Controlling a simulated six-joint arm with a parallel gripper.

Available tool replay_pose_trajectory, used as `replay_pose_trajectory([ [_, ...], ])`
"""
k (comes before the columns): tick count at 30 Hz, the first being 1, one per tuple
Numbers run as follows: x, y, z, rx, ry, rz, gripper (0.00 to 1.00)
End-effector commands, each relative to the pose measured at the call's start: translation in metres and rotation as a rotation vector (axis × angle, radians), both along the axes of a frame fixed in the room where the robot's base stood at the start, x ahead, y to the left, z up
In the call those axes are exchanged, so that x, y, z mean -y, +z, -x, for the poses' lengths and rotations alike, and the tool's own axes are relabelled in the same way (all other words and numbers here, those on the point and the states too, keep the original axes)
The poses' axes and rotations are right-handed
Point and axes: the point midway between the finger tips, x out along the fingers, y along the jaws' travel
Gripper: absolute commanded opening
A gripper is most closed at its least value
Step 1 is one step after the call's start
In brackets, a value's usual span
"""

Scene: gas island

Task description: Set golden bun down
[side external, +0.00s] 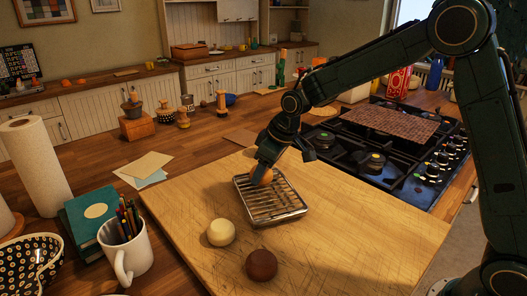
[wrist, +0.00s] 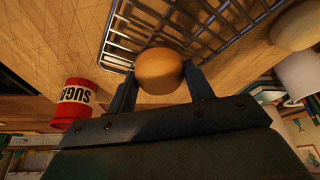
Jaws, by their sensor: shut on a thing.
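The golden bun (wrist: 160,70) is round and sits between the two fingers of my gripper (wrist: 158,90) in the wrist view. My gripper is shut on it. In the side view the bun (side external: 264,175) shows just below my gripper (side external: 262,172), over the far left part of the wire cooling rack (side external: 283,211). The rack also shows in the wrist view (wrist: 215,47), right beside the bun. I cannot tell whether the bun touches the rack. The rack lies on the wooden board (side external: 340,235).
A pale bun (side external: 221,232) and a dark brown bun (side external: 261,265) lie on the board in front of the rack. The black gas hob (side external: 375,160) is at the right. A mug of pencils (side external: 125,250) stands at the left. The board's right part is clear.

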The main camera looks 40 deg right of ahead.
Motion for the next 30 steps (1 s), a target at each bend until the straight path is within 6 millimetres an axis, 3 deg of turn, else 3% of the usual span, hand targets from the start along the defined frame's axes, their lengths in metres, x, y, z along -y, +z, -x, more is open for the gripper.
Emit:
replay_pose_trajectory([
  [10,0.000,-0.003,0.000,0.000,0.000,0.000,0.29],
  [11,0.000,-0.003,0.000,0.000,0.000,0.000,0.57],
  [13,0.000,-0.003,0.000,0.000,0.000,0.000,0.71],
  [14,0.000,-0.003,0.000,0.000,-0.001,0.000,0.73],
  [30,0.001,0.009,0.002,0.004,-0.002,0.000,0.73],
])
